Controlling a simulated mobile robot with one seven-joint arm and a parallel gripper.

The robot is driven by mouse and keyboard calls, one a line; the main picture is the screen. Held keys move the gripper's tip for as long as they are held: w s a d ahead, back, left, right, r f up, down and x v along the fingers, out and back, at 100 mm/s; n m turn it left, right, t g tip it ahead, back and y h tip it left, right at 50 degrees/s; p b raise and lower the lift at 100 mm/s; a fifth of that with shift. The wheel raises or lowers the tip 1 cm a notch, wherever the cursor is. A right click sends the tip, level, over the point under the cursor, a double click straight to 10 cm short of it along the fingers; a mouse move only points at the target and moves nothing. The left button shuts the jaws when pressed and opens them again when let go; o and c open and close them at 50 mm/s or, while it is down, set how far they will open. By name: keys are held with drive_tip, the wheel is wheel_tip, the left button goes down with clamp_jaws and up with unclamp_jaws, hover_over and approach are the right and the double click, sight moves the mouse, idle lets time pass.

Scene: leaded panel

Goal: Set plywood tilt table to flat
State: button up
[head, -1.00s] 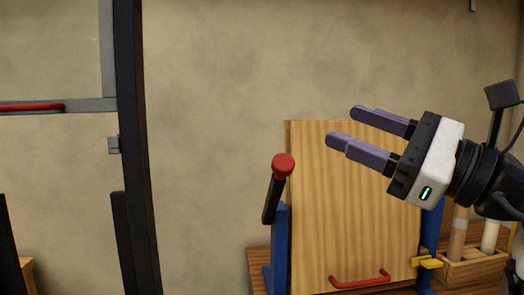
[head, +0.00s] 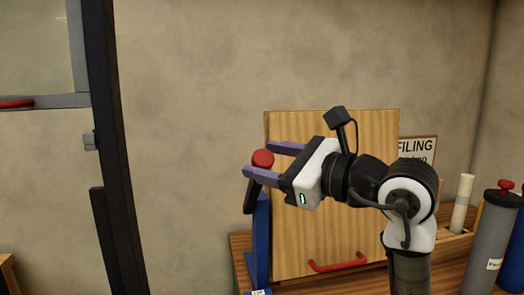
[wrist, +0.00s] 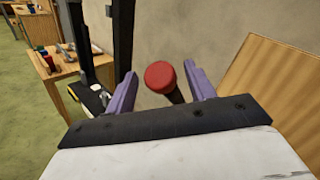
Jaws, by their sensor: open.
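The plywood tilt table (head: 330,225) stands tilted steeply up, its board nearly upright, between blue supports (head: 258,235). A red pull handle (head: 338,262) is on the lower part of its face. A black lever with a red knob (head: 262,158) rises at its left side. My gripper (head: 262,162) is open, its two purple fingers pointing left, one on each side of the red knob in the picture. In the wrist view the red knob (wrist: 160,75) lies between the open fingers. I cannot tell whether either finger touches it.
A rolled tube (head: 462,203) stands in a wooden holder. A dark upright post (head: 105,150) is at the left. Bare wall lies between post and board.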

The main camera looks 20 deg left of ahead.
drive_tip(key=shift+x, duration=0.9)
drive_tip(key=shift+c, duration=0.3)
clamp_jaws()
